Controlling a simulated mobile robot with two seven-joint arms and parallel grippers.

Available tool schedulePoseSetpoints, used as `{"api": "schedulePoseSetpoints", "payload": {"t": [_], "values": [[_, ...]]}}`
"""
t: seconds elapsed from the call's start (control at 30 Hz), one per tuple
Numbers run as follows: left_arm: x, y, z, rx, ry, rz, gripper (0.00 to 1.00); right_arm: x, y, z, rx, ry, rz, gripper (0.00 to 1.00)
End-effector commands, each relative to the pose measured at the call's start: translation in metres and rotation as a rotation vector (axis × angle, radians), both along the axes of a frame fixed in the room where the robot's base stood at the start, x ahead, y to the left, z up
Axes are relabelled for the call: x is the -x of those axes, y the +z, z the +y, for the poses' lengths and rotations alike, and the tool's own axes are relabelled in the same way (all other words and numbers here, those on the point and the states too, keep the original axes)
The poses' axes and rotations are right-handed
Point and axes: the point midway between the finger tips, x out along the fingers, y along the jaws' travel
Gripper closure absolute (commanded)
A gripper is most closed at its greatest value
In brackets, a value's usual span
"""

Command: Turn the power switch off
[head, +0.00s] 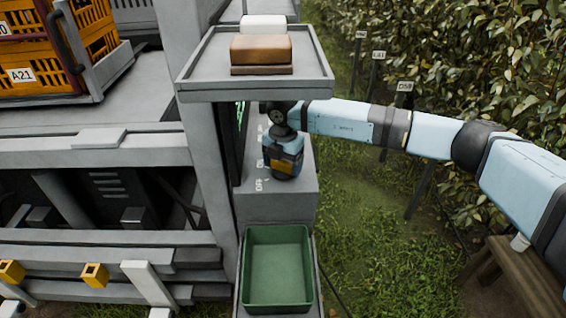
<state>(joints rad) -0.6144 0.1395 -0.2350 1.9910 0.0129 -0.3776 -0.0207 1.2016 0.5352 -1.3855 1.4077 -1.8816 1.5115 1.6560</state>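The grey control box (275,208) stands below the tray shelf, with white lettering on its top face that reads like OFF (259,185). The power switch itself does not show; my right gripper and wrist cover part of the top face. My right gripper (284,172) is over the box top, pointing down, with its blue and yellow body towards me. Its fingers are hidden beneath that body, so I cannot tell whether they are open or touching anything. My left gripper is not in view.
A grey tray (190,88) with a brown block (261,50) and a white block (263,24) overhangs the box. A green bin (278,268) sits in front. Yellow crates (95,40) stand at left. A wooden stool (510,270), grass and labelled hedge rows lie right.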

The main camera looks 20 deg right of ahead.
Motion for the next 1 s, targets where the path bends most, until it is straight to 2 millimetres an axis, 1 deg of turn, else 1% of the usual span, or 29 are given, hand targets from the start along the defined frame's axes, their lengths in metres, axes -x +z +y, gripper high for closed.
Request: {"api": "schedulePoseSetpoints", "payload": {"t": [0.03, 0.1, 0.37, 0.57, 0.77, 1.0], "values": [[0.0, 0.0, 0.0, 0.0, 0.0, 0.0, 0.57, 0.0, 0.0, 0.0, 0.0, 0.0, 0.0, 0.34], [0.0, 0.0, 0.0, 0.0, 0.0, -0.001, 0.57, 0.0, 0.0, 0.0, 0.0, 0.0, 0.0, 0.47], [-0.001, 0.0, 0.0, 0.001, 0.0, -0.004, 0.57, 0.0, -0.001, 0.0, -0.001, 0.018, 0.001, 0.47], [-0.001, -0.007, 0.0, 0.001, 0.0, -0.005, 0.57, 0.0, -0.002, 0.0, -0.001, 0.1, 0.001, 0.47], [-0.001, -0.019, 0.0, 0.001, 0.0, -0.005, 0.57, 0.0, -0.003, 0.001, -0.002, 0.252, 0.001, 0.47], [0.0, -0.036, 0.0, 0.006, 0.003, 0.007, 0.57, 0.0, -0.003, 0.001, -0.001, 0.48, -0.001, 0.47]]}}
